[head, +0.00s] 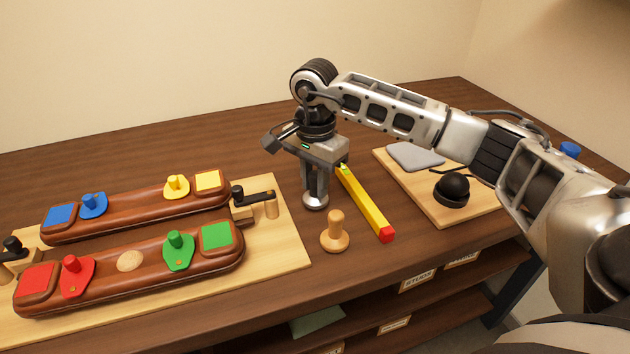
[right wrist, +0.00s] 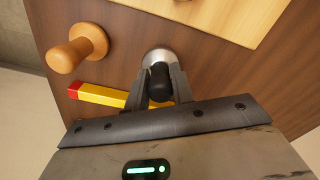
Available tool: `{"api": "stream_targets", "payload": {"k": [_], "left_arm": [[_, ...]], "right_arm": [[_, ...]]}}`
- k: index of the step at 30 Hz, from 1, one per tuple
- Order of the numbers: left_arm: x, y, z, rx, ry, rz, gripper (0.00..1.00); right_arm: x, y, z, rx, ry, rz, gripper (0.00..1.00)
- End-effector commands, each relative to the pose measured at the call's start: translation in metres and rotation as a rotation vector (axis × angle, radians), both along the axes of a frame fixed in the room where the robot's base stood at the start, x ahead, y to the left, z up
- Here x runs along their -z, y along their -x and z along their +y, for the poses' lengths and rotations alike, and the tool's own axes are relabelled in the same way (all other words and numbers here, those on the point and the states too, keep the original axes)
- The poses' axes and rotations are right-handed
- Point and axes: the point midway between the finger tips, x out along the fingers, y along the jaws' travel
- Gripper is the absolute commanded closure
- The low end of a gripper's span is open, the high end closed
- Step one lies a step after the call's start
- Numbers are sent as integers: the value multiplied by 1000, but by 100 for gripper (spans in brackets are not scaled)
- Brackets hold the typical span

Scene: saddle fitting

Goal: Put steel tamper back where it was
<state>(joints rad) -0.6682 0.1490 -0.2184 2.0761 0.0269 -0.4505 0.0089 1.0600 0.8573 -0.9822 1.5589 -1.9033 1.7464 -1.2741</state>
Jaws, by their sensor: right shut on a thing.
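The steel tamper (head: 315,202) has a rounded silver base and a black handle, which shows in the right wrist view (right wrist: 160,82). My right gripper (head: 315,185) points down and is shut on the tamper by its handle. The tamper is upright, and its base is at or just above the brown table; I cannot tell whether it touches. A wooden tamper (head: 335,233) stands just in front of it. My left gripper is not in view.
A yellow level (head: 366,203) with a red end lies close to the right of the steel tamper. A board with a black knob (head: 452,189) and grey pad (head: 415,156) lies farther right. A pale board (head: 290,240) with two brown saddle parts fills the left.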

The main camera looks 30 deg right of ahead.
Motion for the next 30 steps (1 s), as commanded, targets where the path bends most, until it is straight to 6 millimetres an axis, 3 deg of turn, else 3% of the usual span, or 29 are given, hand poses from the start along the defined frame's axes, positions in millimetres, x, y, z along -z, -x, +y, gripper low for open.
{"api": "stream_targets", "payload": {"k": [13, 14, 15, 16, 24, 30], "left_arm": [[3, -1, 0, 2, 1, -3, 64], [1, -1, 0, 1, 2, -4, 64], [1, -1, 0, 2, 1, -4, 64], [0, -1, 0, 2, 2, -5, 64], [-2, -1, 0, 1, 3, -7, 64], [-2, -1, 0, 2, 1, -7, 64]], "right_arm": [[12, 0, 0, 0, 0, -3, 93], [11, 0, 0, 0, 1, -1, 68], [10, 0, 0, 0, 1, -1, 57], [10, 0, 0, 1, 1, -1, 54], [9, 0, 0, 1, 1, -1, 54], [-11, -1, 0, 0, -1, -6, 54]]}}
